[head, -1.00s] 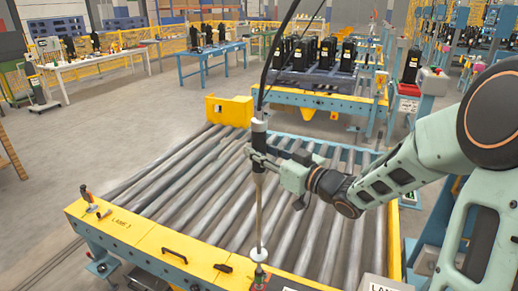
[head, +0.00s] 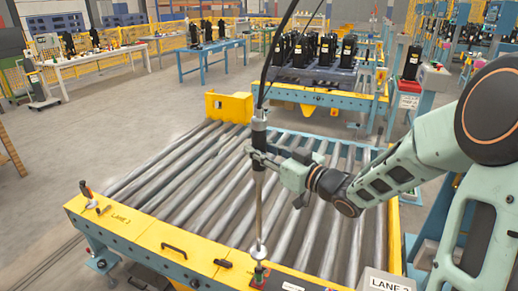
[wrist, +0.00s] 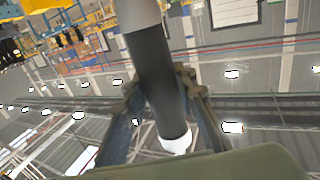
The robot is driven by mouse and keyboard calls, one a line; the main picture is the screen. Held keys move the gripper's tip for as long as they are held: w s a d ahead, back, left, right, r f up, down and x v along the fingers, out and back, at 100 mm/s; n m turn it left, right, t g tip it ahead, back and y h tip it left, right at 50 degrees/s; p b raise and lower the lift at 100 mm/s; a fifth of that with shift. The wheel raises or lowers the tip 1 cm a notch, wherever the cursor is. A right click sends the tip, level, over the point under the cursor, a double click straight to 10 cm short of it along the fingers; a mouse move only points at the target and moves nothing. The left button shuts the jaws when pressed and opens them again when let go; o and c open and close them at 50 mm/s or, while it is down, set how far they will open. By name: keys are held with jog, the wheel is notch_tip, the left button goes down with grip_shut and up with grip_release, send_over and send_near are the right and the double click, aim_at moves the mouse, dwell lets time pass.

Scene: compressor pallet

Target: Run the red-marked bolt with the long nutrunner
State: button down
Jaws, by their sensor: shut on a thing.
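The long nutrunner (head: 260,200) hangs nearly upright in the head view, with a grey-black body, a long thin shaft and a pale disc near its lower end. My gripper (head: 258,152) is shut around its upper body. In the wrist view the fingers of my gripper (wrist: 165,112) lie on either side of the nutrunner's dark cylinder (wrist: 158,75). The lower end is over the conveyor's front yellow edge, just above a small red and green piece (head: 259,274). I cannot tell whether they touch. I cannot make out the red-marked bolt.
A roller conveyor (head: 190,180) fills the middle, with a yellow front rail (head: 140,232) carrying a handle and small tools. A lane sign (head: 388,284) stands at the front right. Behind is a pallet with black compressors (head: 325,52). Open floor (head: 60,150) lies left.

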jog(key=shift+f+b, duration=1.4)
jog(key=shift+f, duration=0.4)
dwell(1.4)
dwell(1.0)
